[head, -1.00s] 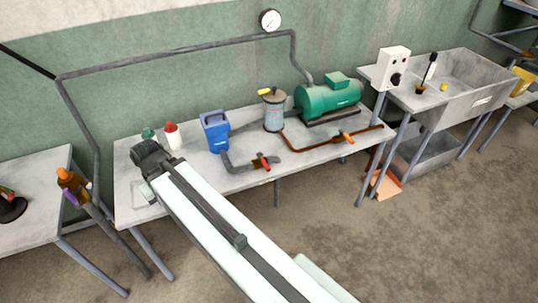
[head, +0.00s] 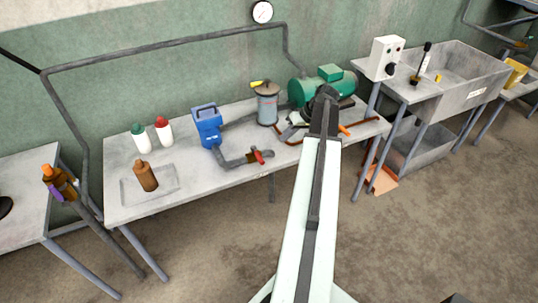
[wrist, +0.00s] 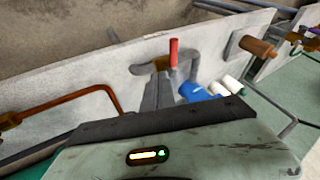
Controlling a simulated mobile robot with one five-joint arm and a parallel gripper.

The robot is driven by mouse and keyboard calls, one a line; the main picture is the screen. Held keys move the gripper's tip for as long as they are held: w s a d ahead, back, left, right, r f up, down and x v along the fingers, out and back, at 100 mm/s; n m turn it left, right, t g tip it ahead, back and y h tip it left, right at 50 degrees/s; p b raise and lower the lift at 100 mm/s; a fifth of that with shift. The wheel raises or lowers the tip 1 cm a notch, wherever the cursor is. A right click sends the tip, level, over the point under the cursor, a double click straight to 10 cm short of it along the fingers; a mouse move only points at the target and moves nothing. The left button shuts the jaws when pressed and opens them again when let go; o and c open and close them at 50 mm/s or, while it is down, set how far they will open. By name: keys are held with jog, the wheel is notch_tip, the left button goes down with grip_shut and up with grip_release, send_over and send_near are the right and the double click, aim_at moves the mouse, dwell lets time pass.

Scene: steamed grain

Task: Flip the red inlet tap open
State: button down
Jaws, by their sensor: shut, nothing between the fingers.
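The red inlet tap (head: 257,156) sits on the grey pipe that runs from the blue pump (head: 208,127) along the bench front. Its red handle (wrist: 174,52) stands upright in the wrist view, just beyond my fingers. My gripper (head: 287,131) is shut and empty, to the right of the tap and above the bench in the head view. In the wrist view its grey fingers (wrist: 160,88) point towards the tap and hide part of the pipe. I cannot tell the exact gap between fingers and handle.
An orange tap (head: 345,130) on a brown pipe lies right of my arm. A grey filter canister (head: 267,106) and green motor (head: 310,93) stand behind. Bottles (head: 164,131) and a brown bottle (head: 145,176) on a tray are at the bench's left.

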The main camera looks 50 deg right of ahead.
aim_at(257, 156)
jog(key=shift+s+d+r, duration=0.1)
jog(key=shift+s+d, duration=0.45)
jog(key=shift+d, duration=0.2)
jog(key=w+a+f+b, duration=0.6)
jog(key=f+b, duration=0.3)
jog(key=shift+w+a, duration=0.2)
jog(key=shift+s, duration=0.15)
